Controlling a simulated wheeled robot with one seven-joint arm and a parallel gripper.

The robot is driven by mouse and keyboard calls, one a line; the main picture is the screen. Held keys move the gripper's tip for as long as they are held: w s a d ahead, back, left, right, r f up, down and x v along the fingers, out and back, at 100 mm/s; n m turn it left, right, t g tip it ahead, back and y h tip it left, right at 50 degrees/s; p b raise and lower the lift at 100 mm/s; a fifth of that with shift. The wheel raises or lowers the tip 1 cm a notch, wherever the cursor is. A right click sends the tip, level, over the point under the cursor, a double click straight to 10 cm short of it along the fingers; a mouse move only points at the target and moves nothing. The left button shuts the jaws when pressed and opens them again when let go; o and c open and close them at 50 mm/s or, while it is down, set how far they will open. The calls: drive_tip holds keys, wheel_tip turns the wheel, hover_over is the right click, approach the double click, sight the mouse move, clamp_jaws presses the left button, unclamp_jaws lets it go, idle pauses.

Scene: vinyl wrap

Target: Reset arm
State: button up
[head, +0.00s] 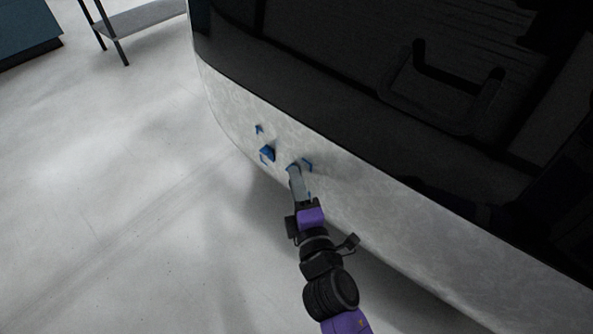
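My gripper (295,184) is at the end of my black and purple arm, which reaches up from the bottom of the head view. A flat grey piece sits at its tip, against or just in front of the pale vehicle panel (400,205). I cannot tell whether it is part of the gripper or something held, nor whether it touches the panel. Small blue pieces (267,153) show on the panel to the left of the tip, and another blue bit (308,164) shows just right of it. The fingers are too small to read.
The vehicle's dark glossy upper part (330,60) fills the upper right, with a black handle-like bar (455,75). Open pale floor (110,200) lies to the left. A grey shelf or table (145,18) and a dark blue-grey cabinet (25,30) stand far off at the upper left.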

drive_tip(key=s+d+r+m+g+h, duration=0.1)
drive_tip(key=s+d+m+h, duration=0.1)
drive_tip(key=s+d+m, duration=0.8)
drive_tip(key=s+d+r+m+g+h, duration=0.15)
drive_tip(key=s+d+m, duration=0.3)
drive_tip(key=s, duration=1.15)
drive_tip(key=s+d+r+m+h, duration=0.1)
drive_tip(key=s+d+m+h, duration=0.1)
drive_tip(key=s+d+m, duration=0.85)
drive_tip(key=s+a+r+n+p, duration=0.1)
drive_tip(key=r+p, duration=1.6)
drive_tip(key=s+a+r+n+p, duration=0.1)
drive_tip(key=a+r+n+p, duration=0.1)
drive_tip(key=r+p, duration=1.5)
drive_tip(key=shift+s+r+n+p, duration=0.2)
drive_tip(key=shift+n+p, duration=0.1)
